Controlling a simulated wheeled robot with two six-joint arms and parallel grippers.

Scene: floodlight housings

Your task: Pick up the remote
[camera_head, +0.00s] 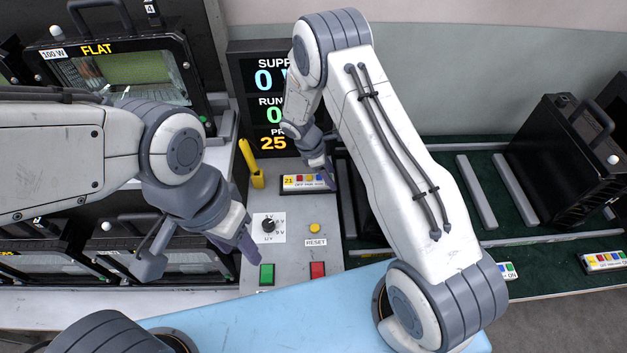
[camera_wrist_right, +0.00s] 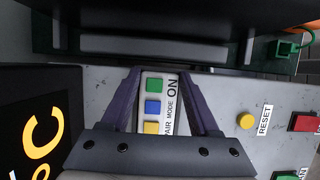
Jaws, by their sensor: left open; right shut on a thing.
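The remote (camera_head: 303,184) is a small white box with coloured buttons and a yellow 21 label, at the back of the grey control panel. My right gripper (camera_head: 325,172) is shut on it near its right end. In the right wrist view the remote (camera_wrist_right: 155,105) lies between the two purple fingers (camera_wrist_right: 160,95), with green, blue and yellow buttons and the word ON showing. Whether it is clear of the panel I cannot tell. My left gripper (camera_head: 243,240) is open over the left edge of the panel, beside the dial, and holds nothing.
The panel carries a dial (camera_head: 268,225), a yellow reset button (camera_head: 314,228), a green button (camera_head: 267,274) and a red button (camera_head: 317,269). A dark display (camera_head: 250,60) stands behind. Floodlights stand left and a black housing (camera_head: 560,150) right. Another remote (camera_head: 603,261) lies at far right.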

